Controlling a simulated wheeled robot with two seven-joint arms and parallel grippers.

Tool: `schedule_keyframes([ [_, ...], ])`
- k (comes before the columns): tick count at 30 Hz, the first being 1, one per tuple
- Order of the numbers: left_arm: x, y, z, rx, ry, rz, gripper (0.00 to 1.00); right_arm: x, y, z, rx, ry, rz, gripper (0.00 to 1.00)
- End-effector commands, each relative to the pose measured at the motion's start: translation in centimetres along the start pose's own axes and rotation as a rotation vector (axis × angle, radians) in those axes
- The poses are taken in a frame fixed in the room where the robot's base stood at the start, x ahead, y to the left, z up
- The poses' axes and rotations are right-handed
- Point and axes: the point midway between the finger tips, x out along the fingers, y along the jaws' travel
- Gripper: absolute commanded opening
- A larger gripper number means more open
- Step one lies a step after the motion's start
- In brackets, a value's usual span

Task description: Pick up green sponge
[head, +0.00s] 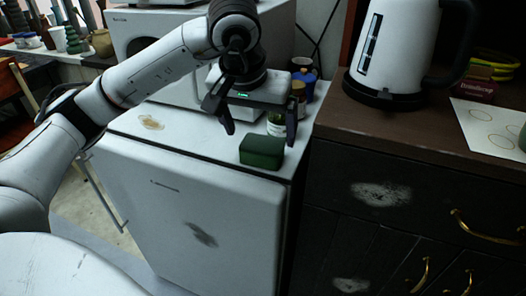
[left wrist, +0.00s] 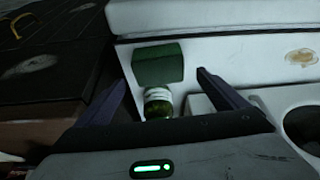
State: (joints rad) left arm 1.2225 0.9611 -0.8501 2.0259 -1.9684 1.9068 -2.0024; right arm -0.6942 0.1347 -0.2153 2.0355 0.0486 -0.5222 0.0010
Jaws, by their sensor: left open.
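The green sponge (head: 262,151) is a dark green block on top of the small white fridge (head: 185,131), at its front right edge. In the left wrist view the sponge (left wrist: 158,64) lies beyond the fingertips, between their lines. My left gripper (head: 258,135) is open and empty, above and just behind the sponge; its fingers (left wrist: 160,83) are spread wide in the left wrist view. A jar with a white lid and green contents (left wrist: 158,102) stands beside the sponge, between the fingers in that view. My right gripper is not seen.
A white kettle (head: 405,50) stands on the dark wooden cabinet (head: 420,128) to the right. Small jars, one with blue (head: 306,82), stand behind the gripper. A white microwave (head: 160,50) is at the back. The fridge top's left part is clear except a brown stain.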

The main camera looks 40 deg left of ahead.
Motion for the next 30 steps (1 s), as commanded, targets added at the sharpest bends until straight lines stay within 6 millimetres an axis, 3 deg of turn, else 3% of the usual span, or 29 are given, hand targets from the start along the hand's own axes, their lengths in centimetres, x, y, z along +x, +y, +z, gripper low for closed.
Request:
schedule_keyframes([
  [13, 5.3, 0.1, 0.6, -0.001, -0.003, 0.001, 0.92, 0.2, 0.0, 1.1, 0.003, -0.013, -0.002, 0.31],
  [22, 5.8, 0.1, 0.5, 0.0, -0.001, 0.002, 0.92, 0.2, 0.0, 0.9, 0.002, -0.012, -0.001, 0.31],
  [23, 5.8, 0.1, 0.5, 0.0, -0.001, 0.002, 0.91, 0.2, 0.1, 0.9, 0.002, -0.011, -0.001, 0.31],
  [29, 5.8, 0.1, 0.5, 0.0, -0.001, 0.002, 0.57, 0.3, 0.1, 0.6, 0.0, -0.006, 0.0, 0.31],
  [30, 5.8, 0.1, 0.5, 0.0, -0.001, 0.002, 0.55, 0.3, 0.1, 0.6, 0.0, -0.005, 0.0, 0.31],
])
